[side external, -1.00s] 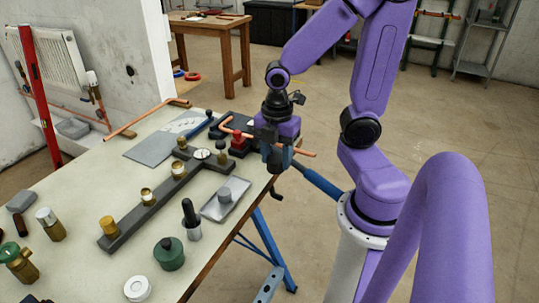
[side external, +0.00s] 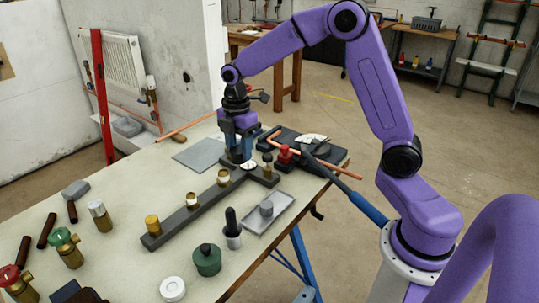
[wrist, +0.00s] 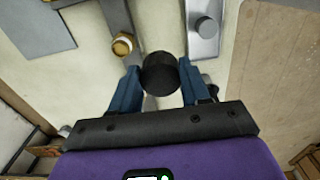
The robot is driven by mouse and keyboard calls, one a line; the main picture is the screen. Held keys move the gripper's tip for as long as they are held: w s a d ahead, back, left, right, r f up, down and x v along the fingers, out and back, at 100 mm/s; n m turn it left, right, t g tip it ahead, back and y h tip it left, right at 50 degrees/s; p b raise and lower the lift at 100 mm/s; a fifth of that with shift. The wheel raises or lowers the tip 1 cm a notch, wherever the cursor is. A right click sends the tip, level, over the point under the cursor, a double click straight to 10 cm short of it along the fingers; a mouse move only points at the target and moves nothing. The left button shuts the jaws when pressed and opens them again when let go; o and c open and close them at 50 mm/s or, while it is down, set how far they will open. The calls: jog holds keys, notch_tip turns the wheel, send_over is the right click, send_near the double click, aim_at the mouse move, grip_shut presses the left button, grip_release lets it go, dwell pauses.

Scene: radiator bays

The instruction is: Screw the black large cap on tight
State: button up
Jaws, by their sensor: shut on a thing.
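My gripper (side external: 238,158) stands pointing down over the far end of the dark manifold bar (side external: 210,199), close to the white-faced gauge (side external: 248,165). In the wrist view its two blue fingers are shut on the black large cap (wrist: 160,73), a wide dark cylinder between the fingertips. The cap hides what lies directly under it, so I cannot tell whether it touches a fitting or its thread. Brass fittings (side external: 223,177) stand along the bar; one brass fitting (wrist: 122,45) shows left of the cap in the wrist view.
A metal tray (side external: 283,203) with a grey cylinder, a dropper bottle (side external: 232,238) and a green jar (side external: 207,260) stand right of the bar. Behind my gripper are copper pipe (side external: 325,168) and a red-topped part (side external: 284,153). A grey sheet (side external: 198,154) lies flat at left.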

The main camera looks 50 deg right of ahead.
send_over(224, 171)
jog(key=shift+s+f, duration=0.1)
jog(key=shift+f, duration=3.05)
jog(key=shift+f, duration=1.1)
jog(key=o, duration=1.1)
jog(key=shift+o, duration=0.2)
jog(key=shift+r, duration=0.1)
notch_tip(224, 171, up, 17)
jog(key=shift+r, duration=0.15)
